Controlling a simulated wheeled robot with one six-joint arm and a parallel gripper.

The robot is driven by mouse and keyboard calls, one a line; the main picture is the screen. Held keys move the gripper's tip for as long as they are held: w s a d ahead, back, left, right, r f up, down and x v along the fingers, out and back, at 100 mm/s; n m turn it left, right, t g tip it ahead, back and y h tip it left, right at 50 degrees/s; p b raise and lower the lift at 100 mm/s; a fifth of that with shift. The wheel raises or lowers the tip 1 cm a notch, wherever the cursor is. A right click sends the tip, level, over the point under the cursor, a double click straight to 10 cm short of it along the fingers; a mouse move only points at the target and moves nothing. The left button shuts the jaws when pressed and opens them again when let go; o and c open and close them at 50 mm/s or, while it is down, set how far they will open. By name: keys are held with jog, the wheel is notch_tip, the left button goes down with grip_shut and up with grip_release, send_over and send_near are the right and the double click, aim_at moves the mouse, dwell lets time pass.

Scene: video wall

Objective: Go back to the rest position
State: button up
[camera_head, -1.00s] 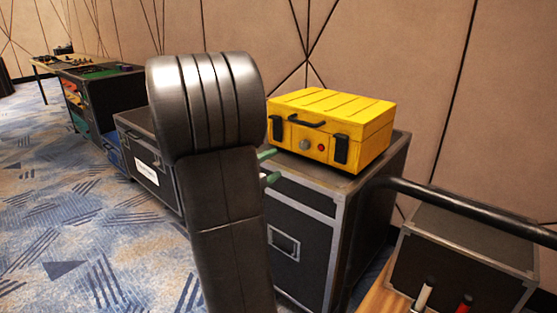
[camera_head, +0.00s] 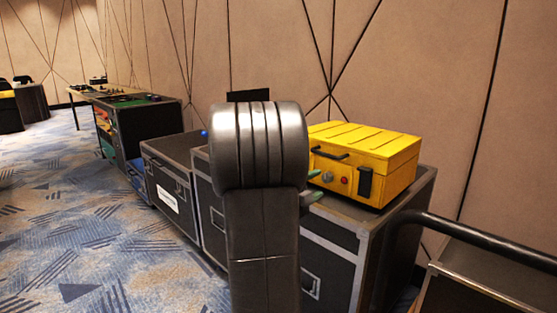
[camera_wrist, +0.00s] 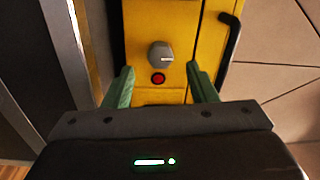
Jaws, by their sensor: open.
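My gripper (camera_wrist: 160,85) is open in the wrist view, its two green fingertips apart with nothing between them. Beyond the fingers is the front of a yellow case (camera_wrist: 140,30), with a grey knob (camera_wrist: 160,54), a red button (camera_wrist: 157,79) and a black handle (camera_wrist: 230,45). In the head view the yellow case (camera_head: 362,160) sits on a black flight case (camera_head: 335,235). Only the green fingertips (camera_head: 314,186) show past my arm, in front of the yellow case; I cannot tell the exact gap.
A black rail (camera_head: 480,238) runs at the right. More flight cases (camera_head: 168,185) and a black cabinet (camera_head: 140,125) line the wall to the left, with a table (camera_head: 95,93) farther back. The carpet (camera_head: 80,220) at the left is clear.

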aim_at(325, 179)
jog(key=x, duration=0.4)
jog(key=shift+w+d+b, duration=0.2)
jog(key=shift+d+b, duration=0.05)
jog(key=shift+b, duration=0.1)
jog(key=shift+s+a, duration=0.1)
